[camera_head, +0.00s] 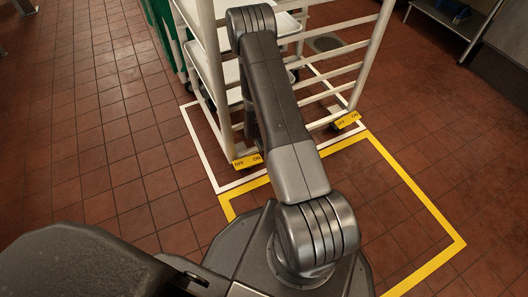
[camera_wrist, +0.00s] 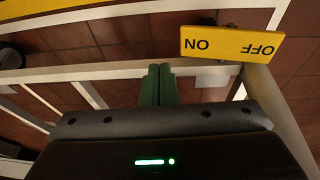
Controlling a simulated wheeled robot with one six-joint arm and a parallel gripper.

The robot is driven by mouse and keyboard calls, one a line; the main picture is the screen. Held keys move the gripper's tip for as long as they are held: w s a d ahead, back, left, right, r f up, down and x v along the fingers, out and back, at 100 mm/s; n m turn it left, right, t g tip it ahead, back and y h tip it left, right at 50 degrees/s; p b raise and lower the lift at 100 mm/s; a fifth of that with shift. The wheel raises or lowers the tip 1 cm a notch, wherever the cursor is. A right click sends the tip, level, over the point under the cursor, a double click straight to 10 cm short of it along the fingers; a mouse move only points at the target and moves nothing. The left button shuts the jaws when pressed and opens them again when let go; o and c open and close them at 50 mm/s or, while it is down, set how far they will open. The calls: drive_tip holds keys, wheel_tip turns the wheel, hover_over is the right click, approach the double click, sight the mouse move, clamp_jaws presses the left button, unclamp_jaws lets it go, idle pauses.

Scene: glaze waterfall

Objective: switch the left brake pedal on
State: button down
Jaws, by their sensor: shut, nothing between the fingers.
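The left brake pedal (camera_head: 248,161) is a yellow plate marked OFF and ON at the foot of the rack's near left post. It also shows upside down in the wrist view (camera_wrist: 232,44), with ON on the side nearer my fingers. My gripper (camera_wrist: 158,85) is shut and empty, its green fingertips together, left of and below the pedal in that picture and apart from it. In the head view my arm hides the gripper. A second yellow pedal (camera_head: 346,121) sits at the rack's near right post.
The white wheeled rack (camera_head: 209,60) has posts, rails and trays close around my arm. White floor lines (camera_head: 203,150) surround it, and a yellow floor outline (camera_head: 430,205) lies before it. Green bins (camera_head: 160,35) stand behind left. The tiled floor at left is clear.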

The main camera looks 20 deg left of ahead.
drive_tip(key=d+r+p, duration=0.1)
drive_tip(key=d+r, duration=0.2)
drive_tip(key=r, duration=0.4)
drive_tip(key=shift+w+d+p, duration=0.15)
drive_tip(key=shift+w+p, duration=0.1)
drive_tip(key=shift+p, duration=0.15)
drive_tip(key=shift+f, duration=0.15)
drive_tip(key=a+f+b, duration=0.2)
drive_tip(key=f, duration=0.4)
drive_tip(key=s+a+f+b, duration=0.1)
drive_tip(key=a+f+b, duration=0.1)
drive_tip(key=f, duration=0.5)
drive_tip(key=shift+a+b, duration=0.3)
drive_tip(key=shift+b, duration=0.05)
drive_tip(key=shift+r, duration=0.15)
